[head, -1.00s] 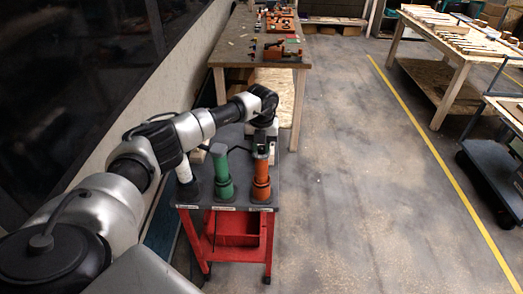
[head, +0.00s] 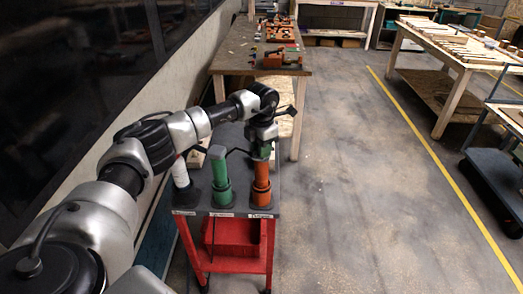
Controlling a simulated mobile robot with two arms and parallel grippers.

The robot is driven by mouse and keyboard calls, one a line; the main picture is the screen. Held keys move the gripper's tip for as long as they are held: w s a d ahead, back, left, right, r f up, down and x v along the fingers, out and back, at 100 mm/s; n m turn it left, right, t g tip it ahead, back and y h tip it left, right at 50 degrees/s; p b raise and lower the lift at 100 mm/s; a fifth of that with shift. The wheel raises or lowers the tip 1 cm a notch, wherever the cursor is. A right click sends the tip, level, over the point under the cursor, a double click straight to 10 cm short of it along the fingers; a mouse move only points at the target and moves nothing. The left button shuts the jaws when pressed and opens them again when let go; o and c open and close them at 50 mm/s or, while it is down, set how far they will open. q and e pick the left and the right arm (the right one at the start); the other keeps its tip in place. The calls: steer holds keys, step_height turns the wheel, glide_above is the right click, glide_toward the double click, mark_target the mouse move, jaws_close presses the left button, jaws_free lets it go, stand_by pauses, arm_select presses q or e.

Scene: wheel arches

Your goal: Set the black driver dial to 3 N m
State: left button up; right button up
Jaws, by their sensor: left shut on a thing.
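The red cart's dark top (head: 205,200) carries a white upright tool or holder (head: 181,172), a green one (head: 220,178) and an orange one (head: 262,183), each on a dark round base. My left gripper (head: 263,148) points down right above the orange one. It is shut on a small green-and-black thing (head: 265,152), mostly hidden by the gripper. A thin black piece (head: 238,152) sticks out to its left. I cannot tell which item is the black driver, and no dial marking is readable. My right gripper is not in view.
Small labels line the cart's front edge. A wooden workbench (head: 240,66) with orange and black parts stands behind the cart. A wall with dark panels runs along the left. The floor (head: 340,190) to the right is clear up to a yellow line (head: 440,155).

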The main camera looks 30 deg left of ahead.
arm_select(q)
steer(key=shift+m, duration=0.6)
steer(key=o, duration=0.9)
steer(key=shift+o, duration=0.2)
step_height(320, 180, up, 11)
steer(key=b, duration=0.2)
